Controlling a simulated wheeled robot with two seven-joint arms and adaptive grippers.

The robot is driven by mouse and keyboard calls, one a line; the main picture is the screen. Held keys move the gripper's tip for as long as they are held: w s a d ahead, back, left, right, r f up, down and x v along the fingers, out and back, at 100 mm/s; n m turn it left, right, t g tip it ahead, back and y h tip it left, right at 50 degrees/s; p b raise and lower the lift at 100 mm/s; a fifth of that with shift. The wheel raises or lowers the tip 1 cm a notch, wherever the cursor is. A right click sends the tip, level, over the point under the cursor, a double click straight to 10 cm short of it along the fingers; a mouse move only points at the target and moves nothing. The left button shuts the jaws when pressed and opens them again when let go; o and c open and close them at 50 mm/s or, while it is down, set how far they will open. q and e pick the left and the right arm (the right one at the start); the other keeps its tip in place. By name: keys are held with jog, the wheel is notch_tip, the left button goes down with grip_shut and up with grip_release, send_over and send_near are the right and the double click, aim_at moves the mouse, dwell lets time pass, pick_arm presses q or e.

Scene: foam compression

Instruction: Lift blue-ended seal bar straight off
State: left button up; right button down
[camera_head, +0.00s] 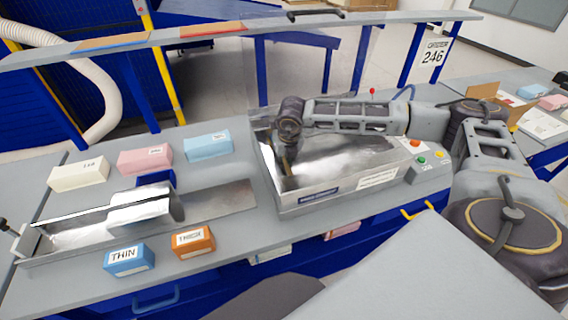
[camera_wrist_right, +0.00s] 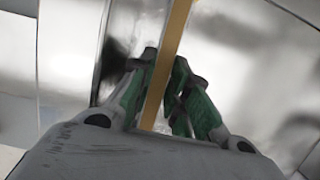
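My right gripper (camera_head: 287,160) reaches down into the shiny metal tray of the sealing machine (camera_head: 340,195), near its left side. In the right wrist view its green-padded fingers (camera_wrist_right: 167,85) close in on both sides of a narrow tan bar (camera_wrist_right: 178,28), with the tips against it. This looks like the seal bar; its blue end does not show in the wrist view. In the head view the bar is mostly hidden by the gripper and arm. My left gripper is not in view.
Left of the machine are a metal trough (camera_head: 95,228), a blue THIN block (camera_head: 128,260) and an orange THICK block (camera_head: 193,242). White (camera_head: 78,175), pink (camera_head: 145,160) and light-blue (camera_head: 207,146) blocks lie behind. A button box (camera_head: 428,166) stands at the machine's right.

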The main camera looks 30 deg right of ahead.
jog(key=shift+r, duration=0.1)
dwell(0.3)
notch_tip(320, 180, up, 10)
jog(key=b, duration=0.1)
jog(key=shift+b, duration=0.3)
dwell(0.6)
